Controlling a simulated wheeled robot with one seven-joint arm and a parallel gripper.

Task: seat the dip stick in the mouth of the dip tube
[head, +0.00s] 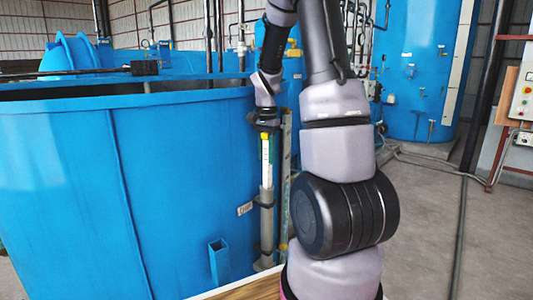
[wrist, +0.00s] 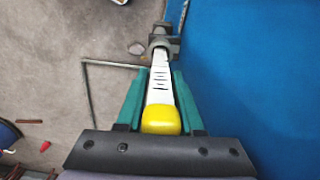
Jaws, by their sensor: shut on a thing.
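The dip stick (head: 266,152) is white with dark marks and has a yellow top. It hangs upright below my gripper (head: 267,136). In the wrist view, the yellow top (wrist: 160,121) lies between the green fingers of my gripper (wrist: 160,78), which is shut on the stick. The grey dip tube (head: 267,218) stands upright against the side of the blue tank, held by dark brackets. The stick's lower end meets the tube's mouth, which also shows in the wrist view (wrist: 160,42). I cannot tell how far the stick is inside it.
The large open blue tank (head: 70,180) fills the left, its wall close beside the tube. A small sign (head: 245,208) and a blue square pipe (head: 219,262) are on its side. Concrete floor (head: 430,220) is open at the right. A control box (head: 521,95) is at far right.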

